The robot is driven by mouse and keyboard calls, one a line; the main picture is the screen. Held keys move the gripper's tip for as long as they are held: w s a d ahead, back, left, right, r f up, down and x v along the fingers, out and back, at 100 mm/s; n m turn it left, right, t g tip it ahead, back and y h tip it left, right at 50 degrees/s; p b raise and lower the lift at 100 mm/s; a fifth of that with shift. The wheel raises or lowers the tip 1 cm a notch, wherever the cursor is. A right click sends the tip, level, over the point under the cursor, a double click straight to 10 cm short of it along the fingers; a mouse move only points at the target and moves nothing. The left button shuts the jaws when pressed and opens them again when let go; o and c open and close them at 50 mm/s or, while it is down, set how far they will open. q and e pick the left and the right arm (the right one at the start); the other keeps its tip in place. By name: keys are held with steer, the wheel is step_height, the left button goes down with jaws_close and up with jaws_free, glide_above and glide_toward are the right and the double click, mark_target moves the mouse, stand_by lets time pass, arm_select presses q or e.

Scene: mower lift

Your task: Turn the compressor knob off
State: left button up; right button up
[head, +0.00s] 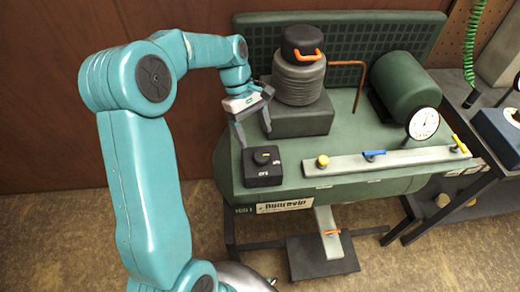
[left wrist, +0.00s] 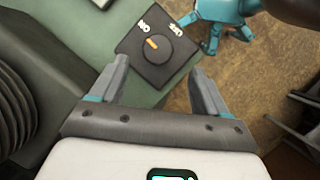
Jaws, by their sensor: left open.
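The compressor knob (head: 262,156) is a round black dial on a small black switch box (head: 263,178) at the left front of the green compressor (head: 330,143). In the left wrist view the knob (left wrist: 158,49) has an orange pointer mark that leans to the upper left, towards the ON label (left wrist: 144,27). The OFF label (left wrist: 177,29) is at the upper right of the dial. My left gripper (head: 252,132) is open and empty, above and behind the knob. In the left wrist view the knob lies just beyond my spread fingertips (left wrist: 160,68), not touching them. My right gripper is not in view.
A ribbed grey cylinder (head: 299,80) with a black cap and orange handle stands behind my gripper. A pale manifold bar (head: 385,161) with coloured valves and a white gauge (head: 423,124) lie to the right. A dark bench (head: 490,135) stands at far right.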

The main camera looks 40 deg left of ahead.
mark_target(262, 155)
arm_select(q)
steer(key=x, duration=0.6)
steer(key=shift+d+f, duration=0.15)
steer(key=shift+f, duration=0.25)
steer(key=shift+w+f, duration=0.15)
steer(key=shift+f, duration=0.1)
steer(key=c, duration=1)
